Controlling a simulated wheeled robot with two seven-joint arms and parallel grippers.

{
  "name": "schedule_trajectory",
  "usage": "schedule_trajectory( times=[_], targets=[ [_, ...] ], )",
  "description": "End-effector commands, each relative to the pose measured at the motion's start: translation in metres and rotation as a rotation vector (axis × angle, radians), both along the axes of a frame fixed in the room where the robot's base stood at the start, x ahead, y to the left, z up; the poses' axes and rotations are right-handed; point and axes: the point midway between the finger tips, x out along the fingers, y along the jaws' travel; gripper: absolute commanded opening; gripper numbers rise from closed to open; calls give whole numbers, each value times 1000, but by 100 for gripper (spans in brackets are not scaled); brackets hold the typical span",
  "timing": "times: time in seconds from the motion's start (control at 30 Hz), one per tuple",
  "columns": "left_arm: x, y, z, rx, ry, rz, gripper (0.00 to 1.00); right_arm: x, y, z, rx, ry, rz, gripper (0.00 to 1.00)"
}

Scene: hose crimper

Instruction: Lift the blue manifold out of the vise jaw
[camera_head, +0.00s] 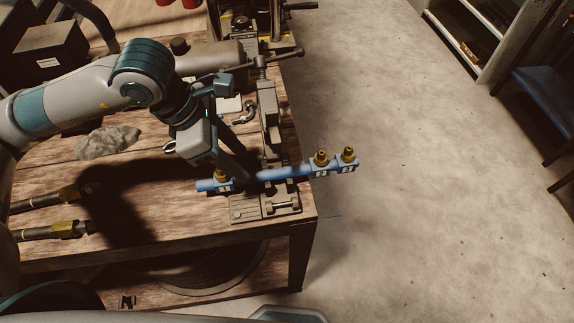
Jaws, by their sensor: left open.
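The blue manifold (287,173) lies across the vise (267,118) near the table's right edge. It is a blue bar with brass fittings on top and white number labels. Its right end, with two fittings, sticks out past the table edge; its left end, with one fitting, lies left of the vise. My left gripper (239,177) is open and points down at the manifold, just right of the left fitting. The fingers hide part of the bar, and I cannot tell whether they touch it. My right gripper is not in view.
Two hose ends with brass fittings (68,230) lie at the table's left. A grey rag (106,142) and a dark box (50,50) lie farther back. A machine with a lever (255,25) stands at the far edge. The floor to the right is clear up to a shelf and blue chair.

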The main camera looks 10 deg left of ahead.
Motion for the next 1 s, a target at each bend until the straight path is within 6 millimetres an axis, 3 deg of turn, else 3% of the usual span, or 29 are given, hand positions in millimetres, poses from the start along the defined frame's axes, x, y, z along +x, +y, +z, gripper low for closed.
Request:
schedule_trajectory(
  times=[0.2, 0.67, 1.0],
  targets=[
    [2, -6, -15, 0, 1, 2, 41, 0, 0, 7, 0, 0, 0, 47],
    [3, -7, -19, 0, 2, 1, 41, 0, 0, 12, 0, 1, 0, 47],
    [8, -13, -51, 1, 4, 2, 41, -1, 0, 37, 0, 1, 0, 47]
  ],
)
